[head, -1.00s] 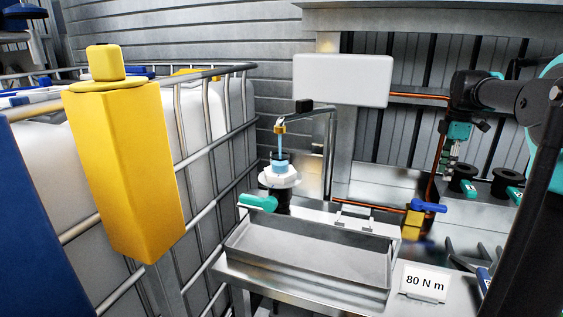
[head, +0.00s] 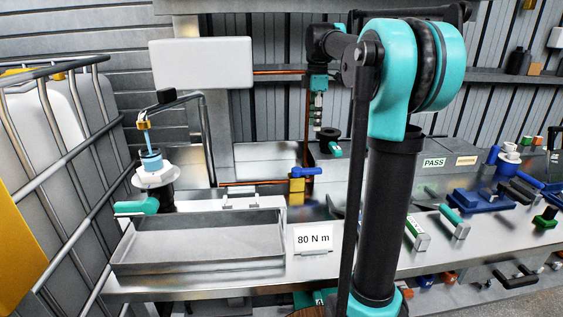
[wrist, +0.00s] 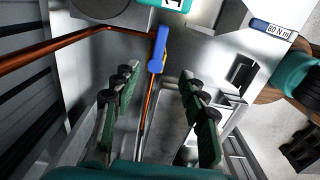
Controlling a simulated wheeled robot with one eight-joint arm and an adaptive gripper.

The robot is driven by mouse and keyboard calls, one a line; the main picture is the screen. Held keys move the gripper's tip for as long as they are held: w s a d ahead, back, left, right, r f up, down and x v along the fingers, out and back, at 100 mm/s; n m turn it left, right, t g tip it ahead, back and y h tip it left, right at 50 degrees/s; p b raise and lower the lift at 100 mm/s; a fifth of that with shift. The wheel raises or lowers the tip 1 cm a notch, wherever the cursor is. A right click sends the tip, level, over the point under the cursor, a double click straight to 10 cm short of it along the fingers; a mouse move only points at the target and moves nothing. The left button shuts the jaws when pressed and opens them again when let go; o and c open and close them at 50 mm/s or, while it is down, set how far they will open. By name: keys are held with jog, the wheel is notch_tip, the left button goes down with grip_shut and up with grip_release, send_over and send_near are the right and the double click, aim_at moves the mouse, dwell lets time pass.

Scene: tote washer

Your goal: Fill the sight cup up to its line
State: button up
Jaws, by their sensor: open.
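A light blue column (head: 151,158) stands under a brass-tipped spout (head: 143,122), above a white collar (head: 157,177) at the left of the bench. A valve with a blue handle (head: 309,173) and yellow body (head: 297,187) sits right of the tray. My gripper (head: 318,118) points down above and slightly right of this valve. In the wrist view my gripper (wrist: 156,78) is open and empty, with the blue handle (wrist: 158,50) ahead between its fingertips, apart from them.
A metal tray (head: 200,265) lies at the bench front, with a teal handle (head: 136,207) beside it. An 80 N m sign (head: 313,239) stands right of it. A copper pipe (head: 308,130) rises behind the valve. A caged tank (head: 40,140) borders the left.

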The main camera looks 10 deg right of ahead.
aim_at(312, 168)
notch_tip(312, 168, down, 17)
jog(key=shift+f, duration=0.1)
dwell(0.4)
grip_shut()
dwell(0.5)
